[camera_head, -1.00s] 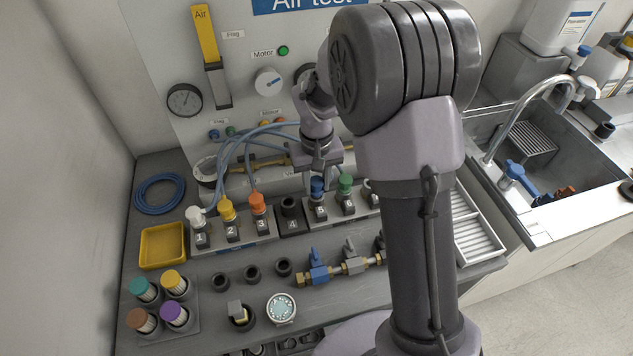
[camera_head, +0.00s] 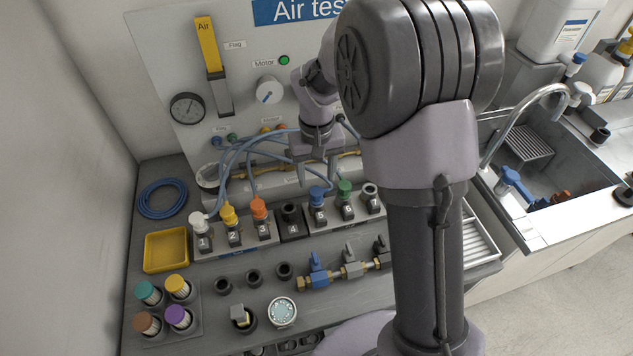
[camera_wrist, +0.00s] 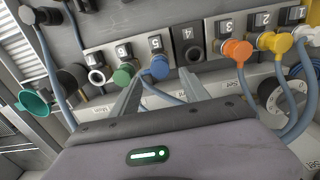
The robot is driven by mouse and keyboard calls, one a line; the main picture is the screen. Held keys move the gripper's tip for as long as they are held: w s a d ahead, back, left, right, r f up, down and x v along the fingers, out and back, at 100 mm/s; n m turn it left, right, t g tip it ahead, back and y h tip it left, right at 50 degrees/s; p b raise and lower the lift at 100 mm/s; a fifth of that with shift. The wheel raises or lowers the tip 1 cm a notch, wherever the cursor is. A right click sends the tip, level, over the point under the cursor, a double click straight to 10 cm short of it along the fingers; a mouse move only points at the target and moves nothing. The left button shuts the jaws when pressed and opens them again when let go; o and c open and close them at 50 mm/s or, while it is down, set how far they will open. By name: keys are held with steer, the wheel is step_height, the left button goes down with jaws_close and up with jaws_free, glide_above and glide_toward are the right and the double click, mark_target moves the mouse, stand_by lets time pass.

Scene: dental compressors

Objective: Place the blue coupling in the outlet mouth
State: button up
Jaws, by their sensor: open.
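The blue coupling (camera_head: 317,195) stands on the block marked 5 in the row of numbered blocks, with a blue hose at it. It also shows in the wrist view (camera_wrist: 159,68), just beyond my fingertips. My gripper (camera_head: 316,178) is open and empty, above and behind the coupling in the head view. In the wrist view its two fingers (camera_wrist: 158,84) point toward the coupling, apart from each other. I cannot tell for sure which opening is the outlet mouth; a dark round opening (camera_wrist: 72,77) and a teal cup-shaped piece (camera_wrist: 34,103) show at left in the wrist view.
Green (camera_head: 345,190), orange (camera_head: 259,207), yellow (camera_head: 229,213) and white (camera_head: 198,221) couplings stand along the same row. Blue hoses loop behind it. Blue-handled valve (camera_head: 318,268), yellow tray (camera_head: 166,250) and capped filters lie in front. My arm hides the right part of the bench.

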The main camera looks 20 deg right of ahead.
mark_target(317, 192)
steer(key=s+a+r+m+t+p, duration=0.1)
steer(key=s+r, duration=0.1)
steer(key=r, duration=0.5)
steer(key=s+r+t+p, duration=0.1)
steer(key=s+r, duration=0.2)
steer(key=r, duration=0.4)
steer(key=s+a+r+m+t+y, duration=0.1)
steer(key=s+r+t, duration=0.1)
steer(key=s, duration=0.7)
steer(key=s+a+r+m+t+y, duration=0.1)
steer(key=s+r, duration=0.3)
steer(key=s, duration=0.5)
steer(key=shift+s+a+m+t, duration=0.15)
steer(key=shift+a+m+t, duration=0.3)
steer(key=shift+m, duration=0.25)
